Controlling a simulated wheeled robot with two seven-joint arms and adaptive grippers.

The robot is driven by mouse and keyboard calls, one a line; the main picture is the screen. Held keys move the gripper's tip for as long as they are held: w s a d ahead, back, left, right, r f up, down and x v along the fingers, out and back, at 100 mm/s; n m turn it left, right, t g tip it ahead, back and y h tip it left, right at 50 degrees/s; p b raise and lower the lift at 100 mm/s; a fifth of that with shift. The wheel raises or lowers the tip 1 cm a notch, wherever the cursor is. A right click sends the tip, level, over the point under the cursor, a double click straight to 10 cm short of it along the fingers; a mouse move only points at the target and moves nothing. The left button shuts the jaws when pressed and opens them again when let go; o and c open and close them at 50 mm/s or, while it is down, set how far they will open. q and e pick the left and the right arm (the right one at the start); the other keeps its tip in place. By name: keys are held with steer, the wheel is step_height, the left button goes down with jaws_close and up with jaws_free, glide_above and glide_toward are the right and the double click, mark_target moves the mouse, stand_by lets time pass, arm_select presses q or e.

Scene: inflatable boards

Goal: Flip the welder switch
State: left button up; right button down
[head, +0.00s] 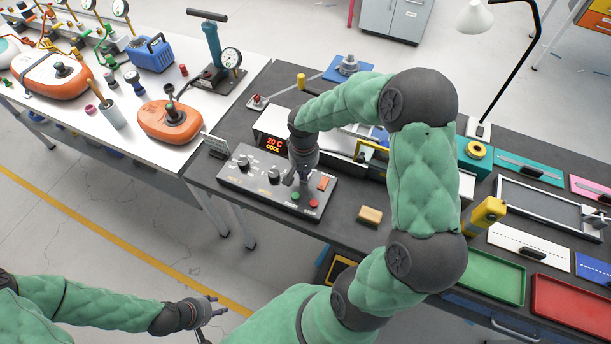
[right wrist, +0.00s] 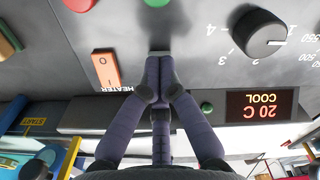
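The grey control panel (head: 262,192) of the welder sits on the dark bench. Its orange rocker switch (head: 322,184) is on the panel's right part, and in the right wrist view the orange switch (right wrist: 105,68) shows O and I marks and the word HEATER. I cannot tell which way it is tipped. My right gripper (head: 290,183) is over the panel, left of the switch. In the right wrist view its fingertips (right wrist: 155,92) meet, with nothing clearly held, beside and apart from the switch. My left gripper (head: 219,306) hangs low, away from the bench, with fingers apart and empty.
A display (head: 274,144) reads 20 C COOL. Black knobs (head: 274,173), a green button (head: 296,196) and a red button (head: 313,203) share the panel. A tan block (head: 369,216) lies to the right. A green tray (head: 491,277) and a red tray (head: 570,302) stand farther right.

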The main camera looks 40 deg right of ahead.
steer(key=shift+f, duration=0.35)
steer(key=shift+r, duration=0.15)
steer(key=shift+r+p, duration=2.3)
steer(key=shift+r, duration=1.15)
steer(key=shift+f, duration=0.1)
